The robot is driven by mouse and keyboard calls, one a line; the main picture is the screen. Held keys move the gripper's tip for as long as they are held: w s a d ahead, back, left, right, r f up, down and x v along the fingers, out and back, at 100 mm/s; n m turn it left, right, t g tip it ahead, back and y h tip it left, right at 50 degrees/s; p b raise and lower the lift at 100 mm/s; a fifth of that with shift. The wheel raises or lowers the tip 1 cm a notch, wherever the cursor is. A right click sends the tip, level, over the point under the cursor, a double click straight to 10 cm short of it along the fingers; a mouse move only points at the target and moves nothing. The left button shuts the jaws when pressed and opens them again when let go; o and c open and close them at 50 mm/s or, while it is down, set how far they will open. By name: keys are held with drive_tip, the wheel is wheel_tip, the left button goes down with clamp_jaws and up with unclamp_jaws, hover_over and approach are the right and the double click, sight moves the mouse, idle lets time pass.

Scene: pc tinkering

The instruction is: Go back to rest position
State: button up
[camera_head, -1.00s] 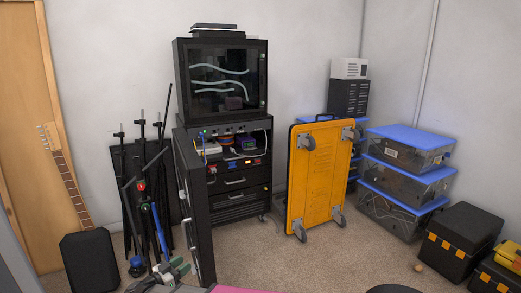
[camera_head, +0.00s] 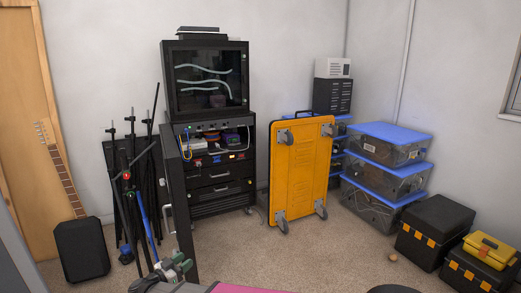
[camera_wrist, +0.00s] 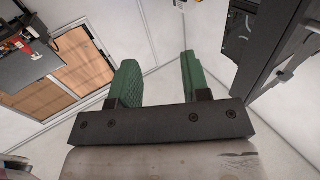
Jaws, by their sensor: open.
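My gripper (camera_head: 172,268) is at the bottom left of the head view, in front of the open door of the black rack cabinet (camera_head: 222,198). In the wrist view, my gripper (camera_wrist: 160,78) shows two green fingers spread apart with nothing between them.
A yellow cart (camera_head: 302,172) stands on edge right of the cabinet. Blue-lidded bins (camera_head: 397,150) and black toolboxes (camera_head: 436,225) are on the right. A guitar (camera_head: 62,170) and a black case (camera_head: 82,250) are on the left. Carpet (camera_head: 330,255) is clear in the middle.

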drive_tip(key=w+d+r+n+y, duration=0.35)
drive_tip(key=w+d+y, duration=0.25)
drive_tip(key=w+y, duration=0.3)
drive_tip(key=w+d+r+n+y, duration=0.2)
drive_tip(key=w+d+n+y, duration=0.4)
drive_tip(key=w, duration=0.5)
drive_tip(key=s+d+f+g+h, duration=0.1)
drive_tip(key=s+d+g, duration=0.4)
drive_tip(key=d, duration=0.7)
drive_tip(key=s+d+f+m+g+h, duration=0.1)
drive_tip(key=s+d+f+g+h, duration=0.1)
drive_tip(key=d, duration=1)
drive_tip(key=s+d+f+m+g+h, duration=0.1)
drive_tip(key=s+d+f+g, duration=0.2)
drive_tip(key=s+d+g, duration=0.4)
drive_tip(key=s+d, duration=0.1)
drive_tip(key=d, duration=0.4)
drive_tip(key=shift+s+d+f+g, duration=0.25)
drive_tip(key=shift+s+f+g, duration=0.05)
